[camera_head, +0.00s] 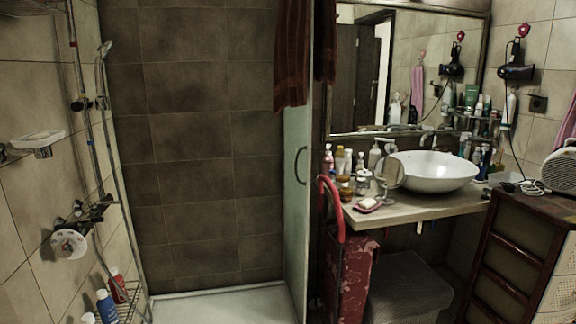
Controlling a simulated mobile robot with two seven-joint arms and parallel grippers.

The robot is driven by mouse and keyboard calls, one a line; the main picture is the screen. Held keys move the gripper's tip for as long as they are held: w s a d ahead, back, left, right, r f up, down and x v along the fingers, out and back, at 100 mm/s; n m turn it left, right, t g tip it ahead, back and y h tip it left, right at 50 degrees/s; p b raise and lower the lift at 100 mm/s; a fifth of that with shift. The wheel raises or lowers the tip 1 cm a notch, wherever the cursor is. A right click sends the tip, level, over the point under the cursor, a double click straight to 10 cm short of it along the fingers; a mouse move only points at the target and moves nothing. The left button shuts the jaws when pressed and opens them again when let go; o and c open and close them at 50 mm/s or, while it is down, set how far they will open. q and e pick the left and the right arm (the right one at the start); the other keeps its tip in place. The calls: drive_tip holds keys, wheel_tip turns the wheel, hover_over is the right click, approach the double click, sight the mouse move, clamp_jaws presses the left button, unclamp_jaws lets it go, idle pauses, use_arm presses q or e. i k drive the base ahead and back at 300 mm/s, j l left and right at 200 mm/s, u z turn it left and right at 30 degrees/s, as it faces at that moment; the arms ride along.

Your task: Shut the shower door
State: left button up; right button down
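The shower door (297,210) is a narrow glass panel seen nearly edge-on, right of the shower's middle. It stands open, and the front of the shower is uncovered. A curved handle (301,166) is on it at about mid-height. A dark reddish striped towel (292,55) hangs over its top and hides the upper part. The white shower tray (225,305) lies at the bottom left. Neither of my grippers shows in the head view.
A counter (420,207) with a white basin (432,170) and several bottles is right of the door. A red curved handle (333,205) and a red patterned box (357,280) stand close to it. A wire rack (130,300) with bottles is at lower left.

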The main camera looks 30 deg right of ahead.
sight(298, 148)
drive_tip(key=l+u, duration=0.25)
drive_tip(key=l, duration=0.3)
drive_tip(key=k+l+u, duration=0.1)
drive_tip(key=l+u, duration=0.2)
drive_tip(key=l, duration=0.2)
drive_tip(key=l+u, duration=0.1)
drive_tip(key=l, duration=0.25)
drive_tip(key=k+l+u, duration=0.1)
drive_tip(key=l, duration=0.3)
drive_tip(key=k+l+u, duration=0.1)
drive_tip(key=l, duration=0.25)
drive_tip(key=k+l, duration=0.1)
drive_tip(key=l, duration=0.25)
drive_tip(key=k+l, duration=0.15)
drive_tip(key=l, duration=0.2)
drive_tip(key=k+l, duration=0.1)
drive_tip(key=l, duration=0.3)
